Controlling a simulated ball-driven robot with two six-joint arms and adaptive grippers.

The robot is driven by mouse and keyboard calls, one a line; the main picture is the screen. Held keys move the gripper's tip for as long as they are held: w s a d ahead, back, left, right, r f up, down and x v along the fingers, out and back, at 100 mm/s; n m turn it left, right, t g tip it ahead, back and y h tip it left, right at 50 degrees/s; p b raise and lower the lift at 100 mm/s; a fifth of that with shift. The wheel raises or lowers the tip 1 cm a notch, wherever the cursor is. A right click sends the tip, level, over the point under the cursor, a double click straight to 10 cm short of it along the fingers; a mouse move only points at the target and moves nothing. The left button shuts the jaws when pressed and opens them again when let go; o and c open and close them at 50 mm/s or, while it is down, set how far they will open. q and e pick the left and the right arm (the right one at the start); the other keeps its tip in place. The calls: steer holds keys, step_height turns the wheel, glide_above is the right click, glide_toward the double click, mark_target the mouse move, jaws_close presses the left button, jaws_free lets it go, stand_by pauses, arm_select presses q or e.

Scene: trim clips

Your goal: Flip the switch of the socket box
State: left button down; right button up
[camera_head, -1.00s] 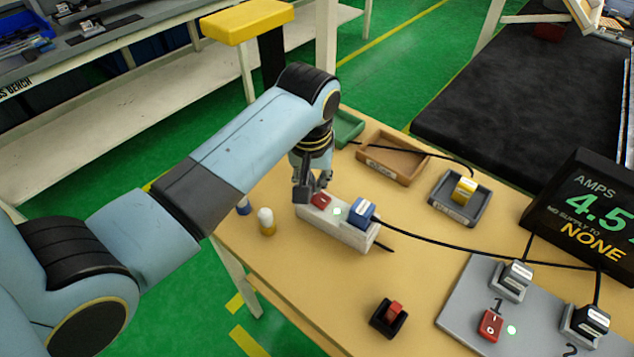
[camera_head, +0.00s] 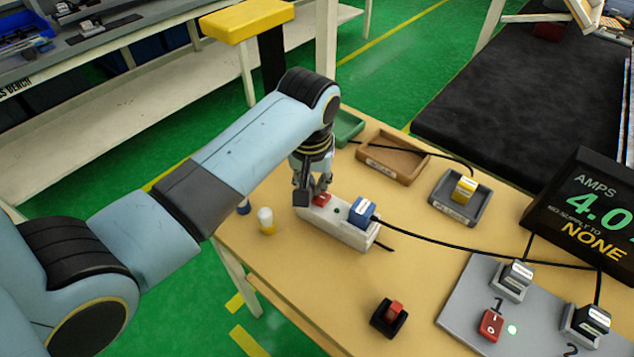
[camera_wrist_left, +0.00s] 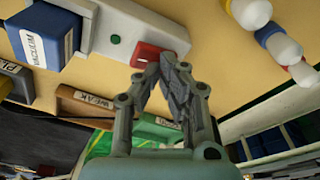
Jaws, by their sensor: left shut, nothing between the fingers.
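The white socket box (camera_head: 338,229) lies on the tan table, with a red switch (camera_head: 321,199) at its far-left end, a dark green lamp (camera_head: 341,211) in the middle and a blue plug (camera_head: 361,210) at the near-right end. In the left wrist view the red switch (camera_wrist_left: 155,55) is just beyond my fingertips, and the blue plug (camera_wrist_left: 45,35) reads VACUUM. My left gripper (camera_head: 310,198) is shut and empty, its tips at the switch; I cannot tell whether they touch it. My right gripper is not in view.
A display (camera_head: 590,215) reads AMPS and NONE. White-capped bottles (camera_head: 265,217) stand left of the box. Cables cross the table.

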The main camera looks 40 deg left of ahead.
arm_select(q)
step_height(320, 180, up, 2)
steer(key=shift+r+p, duration=0.1)
steer(key=shift+p, duration=0.7)
steer(key=shift+r, duration=2.25)
